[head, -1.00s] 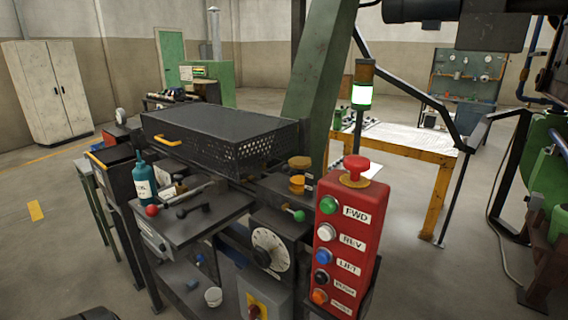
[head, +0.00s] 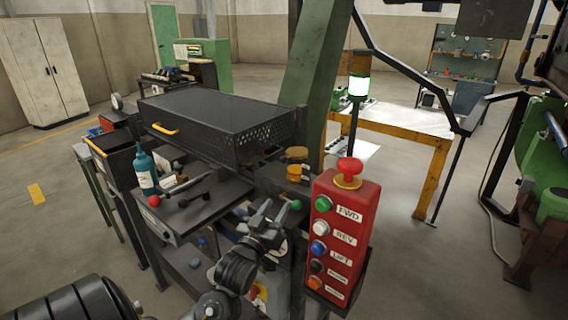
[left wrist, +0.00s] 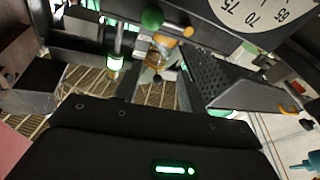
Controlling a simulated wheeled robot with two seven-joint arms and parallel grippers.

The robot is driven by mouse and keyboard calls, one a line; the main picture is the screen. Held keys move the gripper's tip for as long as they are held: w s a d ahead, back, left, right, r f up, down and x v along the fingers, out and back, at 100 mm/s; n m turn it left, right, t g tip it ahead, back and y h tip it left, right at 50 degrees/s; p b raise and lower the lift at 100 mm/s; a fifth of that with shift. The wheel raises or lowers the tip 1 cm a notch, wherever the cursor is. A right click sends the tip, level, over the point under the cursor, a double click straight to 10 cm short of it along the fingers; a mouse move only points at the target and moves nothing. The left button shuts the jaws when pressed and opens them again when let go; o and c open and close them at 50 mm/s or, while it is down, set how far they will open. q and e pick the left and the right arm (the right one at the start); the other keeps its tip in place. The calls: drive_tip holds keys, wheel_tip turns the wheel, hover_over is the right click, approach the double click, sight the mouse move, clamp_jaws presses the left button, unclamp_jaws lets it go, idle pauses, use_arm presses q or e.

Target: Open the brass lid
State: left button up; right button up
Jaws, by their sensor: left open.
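The brass lid (head: 297,153) is a round, dull golden cap on top of a small orange-yellow cup (head: 294,172). It sits on the dark machine ledge behind and left of the red button box, and looks closed. In the left wrist view, brassy round parts (left wrist: 158,55) show near the middle, too small to tell lid from cup. My left gripper (head: 272,210) is open and empty, in front of and below the lid, close to the green-knobbed lever (head: 295,205). It does not touch the lid. My right gripper is not in view.
The red button box (head: 342,235) stands right of my left gripper. A black perforated cover (head: 215,115) lies behind to the left. A teal bottle (head: 145,173) and a red-knobbed lever (head: 154,201) are on the left. The dial (left wrist: 255,12) is close in the wrist view.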

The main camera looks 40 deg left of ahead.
use_arm(q)
drive_tip(key=n+t+y, duration=0.1)
drive_tip(key=t, duration=0.1)
approach(283, 161)
drive_tip(key=p+x, duration=0.2)
drive_tip(key=x, duration=0.3)
drive_tip(key=p+x, duration=0.1)
drive_tip(key=x, duration=0.4)
drive_tip(key=shift+w+a+f+p, duration=0.15)
drive_tip(key=shift+f+p, duration=0.05)
drive_tip(key=shift+p, duration=0.15)
drive_tip(key=shift+w+a, duration=0.1)
drive_tip(key=shift+w, duration=0.3)
clamp_jaws()
